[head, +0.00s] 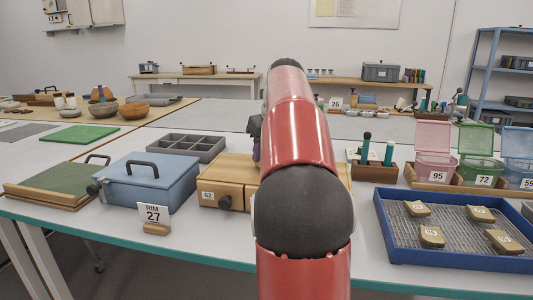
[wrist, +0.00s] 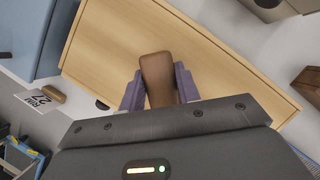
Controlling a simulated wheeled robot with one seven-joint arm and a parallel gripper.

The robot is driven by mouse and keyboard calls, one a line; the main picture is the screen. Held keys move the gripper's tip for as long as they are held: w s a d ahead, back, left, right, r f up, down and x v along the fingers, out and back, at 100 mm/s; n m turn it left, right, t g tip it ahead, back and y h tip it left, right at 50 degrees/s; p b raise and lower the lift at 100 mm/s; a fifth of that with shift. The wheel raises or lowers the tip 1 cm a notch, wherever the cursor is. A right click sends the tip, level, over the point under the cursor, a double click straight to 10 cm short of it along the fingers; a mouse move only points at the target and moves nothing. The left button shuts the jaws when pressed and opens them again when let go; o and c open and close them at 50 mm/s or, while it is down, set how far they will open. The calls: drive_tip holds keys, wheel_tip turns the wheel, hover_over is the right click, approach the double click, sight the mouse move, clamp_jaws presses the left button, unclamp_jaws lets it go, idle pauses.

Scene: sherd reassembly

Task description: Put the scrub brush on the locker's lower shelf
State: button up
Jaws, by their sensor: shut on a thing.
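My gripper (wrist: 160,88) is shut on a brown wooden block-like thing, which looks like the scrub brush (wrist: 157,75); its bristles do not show. In the wrist view the purple fingers sit on either side of it, above the pale top of a wooden box (wrist: 215,62). In the head view my red arm hides the brush and most of my gripper; a dark part of it shows left of the arm. The same box (head: 238,172), with a number tag and dark knob, stands on the table. I cannot clearly identify a locker or its lower shelf.
Left of the box stand a blue lidded case (head: 150,180), a grey divided tray (head: 186,146) and a RIM 27 card (head: 153,213). Right of my arm are a wooden holder (head: 374,171), coloured bins (head: 434,152) and a blue sherd tray (head: 388,238). A blue rack (head: 478,75) stands far right.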

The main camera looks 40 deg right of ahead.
drive_tip(key=o, duration=1)
drive_tip(key=shift+f, duration=0.15)
